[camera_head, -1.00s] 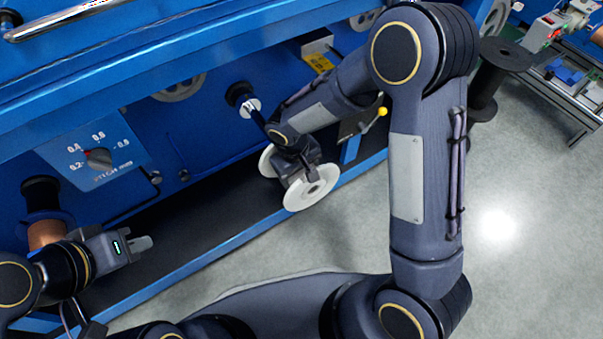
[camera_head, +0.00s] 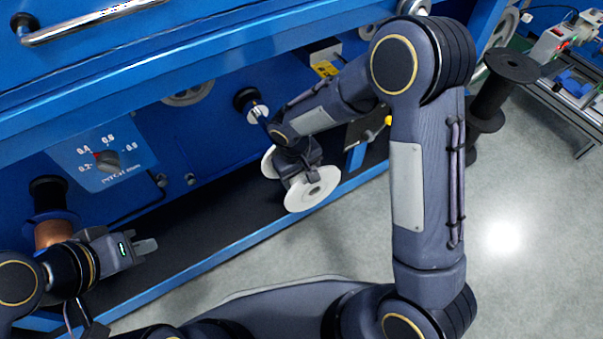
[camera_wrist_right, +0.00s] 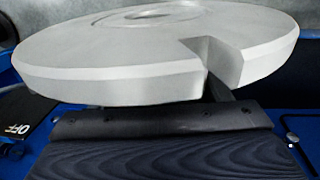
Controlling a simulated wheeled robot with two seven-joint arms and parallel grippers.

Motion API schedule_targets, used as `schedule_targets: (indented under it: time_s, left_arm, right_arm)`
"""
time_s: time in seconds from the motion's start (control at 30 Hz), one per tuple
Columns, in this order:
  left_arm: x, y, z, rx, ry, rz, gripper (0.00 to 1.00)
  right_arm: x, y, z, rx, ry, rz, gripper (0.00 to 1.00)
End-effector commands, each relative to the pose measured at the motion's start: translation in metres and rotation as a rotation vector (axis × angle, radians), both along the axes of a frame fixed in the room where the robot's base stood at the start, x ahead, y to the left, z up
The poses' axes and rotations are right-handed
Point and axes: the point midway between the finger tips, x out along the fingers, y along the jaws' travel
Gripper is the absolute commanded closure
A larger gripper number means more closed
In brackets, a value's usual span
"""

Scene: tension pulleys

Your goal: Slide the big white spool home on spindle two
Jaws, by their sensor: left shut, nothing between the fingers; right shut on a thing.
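The big white spool (camera_head: 312,188) hangs below and in front of a spindle in the head view, tilted, with one flange towards me. My right gripper (camera_head: 304,178) is shut on the spool between its two flanges. In the right wrist view the spool's white flange (camera_wrist_right: 150,60) fills the upper part, and a gripper finger (camera_wrist_right: 226,92) shows at its edge. A spindle with a bright end (camera_head: 258,113) sticks out of the blue machine, apart from the spool. My left gripper (camera_head: 146,246) is shut and empty at the left, near a copper-coloured spool (camera_head: 52,234).
The blue machine front (camera_head: 200,140) spans the back, with a dial panel (camera_head: 103,160) at the left and a dark ledge (camera_head: 200,235) below. A yellow-tipped lever (camera_head: 388,120) is near my right arm. A black spool (camera_head: 500,90) stands at the right. Grey floor lies in front.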

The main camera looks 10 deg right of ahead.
Motion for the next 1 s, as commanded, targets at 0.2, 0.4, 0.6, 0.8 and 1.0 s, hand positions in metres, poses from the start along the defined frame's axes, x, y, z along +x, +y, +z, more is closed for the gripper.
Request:
schedule_targets:
  time_s: [0.2, 0.4, 0.6, 0.8, 1.0]
  left_arm:
    - [0.0, 0.0, 0.0, 0.0, 0.0, 0.0, 1.0]
    - [0.0, 0.0, 0.0, 0.0, 0.0, 0.0, 1.0]
    - [0.0, 0.0, 0.001, 0.0, 0.0, 0.0, 1.0]
    - [0.0, 0.0, 0.002, 0.0, 0.0, 0.0, 1.0]
    - [0.0, 0.0, 0.003, 0.0, 0.0, 0.0, 1.0]
  right_arm:
    - [0.0, 0.0, 0.001, 0.0, -0.001, -0.001, 0.63]
    - [0.002, 0.001, 0.001, 0.0, -0.001, -0.001, 0.63]
    - [0.009, 0.003, 0.001, 0.001, -0.002, -0.001, 0.63]
    - [0.015, 0.006, 0.001, 0.0, -0.001, 0.0, 0.63]
    - [0.022, 0.008, 0.001, 0.001, -0.002, 0.0, 0.63]
